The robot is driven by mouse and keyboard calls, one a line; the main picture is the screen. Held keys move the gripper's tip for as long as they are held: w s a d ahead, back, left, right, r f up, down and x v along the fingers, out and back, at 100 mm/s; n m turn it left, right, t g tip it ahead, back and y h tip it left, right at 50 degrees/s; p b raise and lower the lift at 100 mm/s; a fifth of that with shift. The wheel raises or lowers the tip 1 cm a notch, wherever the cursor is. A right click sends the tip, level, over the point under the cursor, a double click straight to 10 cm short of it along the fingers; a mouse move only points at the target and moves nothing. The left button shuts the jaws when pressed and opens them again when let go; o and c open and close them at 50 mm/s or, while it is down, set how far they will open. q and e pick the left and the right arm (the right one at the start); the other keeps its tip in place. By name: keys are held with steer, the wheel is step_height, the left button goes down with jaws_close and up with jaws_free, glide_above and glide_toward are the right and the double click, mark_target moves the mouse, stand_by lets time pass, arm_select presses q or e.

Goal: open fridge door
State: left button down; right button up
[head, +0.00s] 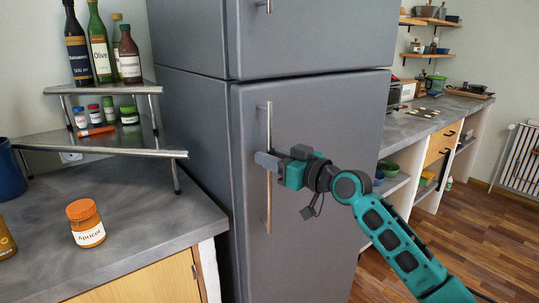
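The fridge (315,200) is dark grey and stands in the middle of the head view. Its lower door looks closed, flush under the upper door (310,40). A long vertical metal handle (268,205) runs along the left side of the lower door. My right gripper (264,161) reaches in from the right, and its fingertips are at the handle, a little above its middle. The fingers cover part of the bar, and I cannot tell whether they are closed on it. My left gripper is not in view.
A counter (150,220) on the left holds an apricot jar (85,223) and a metal shelf (110,146) with bottles and spice jars. Another counter (430,118) runs behind the fridge on the right. Wooden floor (490,240) is open at the lower right.

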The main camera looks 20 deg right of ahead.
steer(key=shift+w+a, duration=0.15)
steer(key=shift+w, duration=0.15)
steer(key=shift+c, duration=0.3)
jaws_close()
